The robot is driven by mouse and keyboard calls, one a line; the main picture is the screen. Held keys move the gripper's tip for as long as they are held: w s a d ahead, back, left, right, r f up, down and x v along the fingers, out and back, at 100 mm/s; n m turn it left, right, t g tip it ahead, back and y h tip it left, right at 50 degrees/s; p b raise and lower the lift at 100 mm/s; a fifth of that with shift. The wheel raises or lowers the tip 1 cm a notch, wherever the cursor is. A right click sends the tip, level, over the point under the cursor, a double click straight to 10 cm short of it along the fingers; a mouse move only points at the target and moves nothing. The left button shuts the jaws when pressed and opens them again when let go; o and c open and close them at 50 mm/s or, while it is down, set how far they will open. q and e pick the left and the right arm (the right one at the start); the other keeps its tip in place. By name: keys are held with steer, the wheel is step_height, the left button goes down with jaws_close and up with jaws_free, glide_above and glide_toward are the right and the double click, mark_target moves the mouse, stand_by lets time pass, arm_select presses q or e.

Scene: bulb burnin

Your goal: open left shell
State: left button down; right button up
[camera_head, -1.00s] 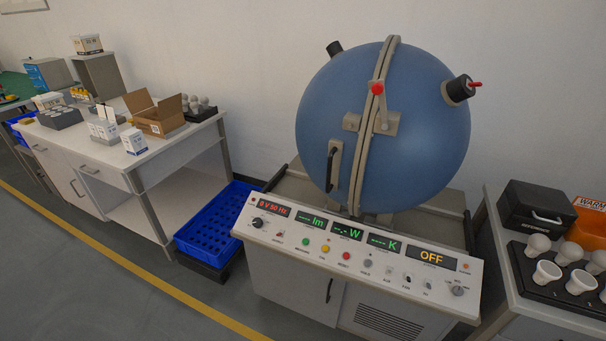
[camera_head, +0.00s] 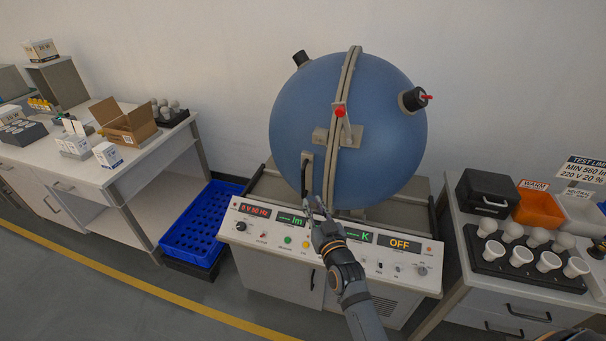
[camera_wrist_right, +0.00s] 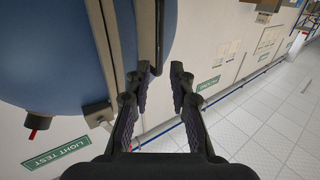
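The big blue sphere stands behind the control console, split by an upright grey seam into a left shell (camera_head: 300,115) and a right shell (camera_head: 388,140). The shells are closed together. A red-knobbed lever (camera_head: 340,113) sits across the seam. The left shell has a black upright handle (camera_head: 304,178) on a grey plate. My right gripper (camera_head: 315,204) is just below and right of this handle. In the right wrist view its fingers (camera_wrist_right: 161,78) are open and empty, with the black handle (camera_wrist_right: 159,35) just beyond the left fingertip. My left gripper is not in view.
The console panel (camera_head: 265,226), reading OFF, lies under my right arm. A blue crate (camera_head: 200,222) stands on the floor to its left. The left bench holds an open carton (camera_head: 125,125). The right bench holds a black bulb tray (camera_head: 482,262) and an orange bin (camera_head: 540,209).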

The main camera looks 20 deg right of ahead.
mark_target(304, 183)
steer(key=w, duration=0.1)
steer(key=w+p, duration=0.1)
steer(key=w, duration=0.2)
steer(key=shift+w+d+r+p, duration=0.1)
steer(key=shift+w+r+p, duration=0.2)
steer(key=shift+w+r, duration=0.1)
steer(key=w, duration=0.6)
steer(key=shift+f+b, duration=0.3)
steer(key=shift+s, duration=0.1)
jaws_close()
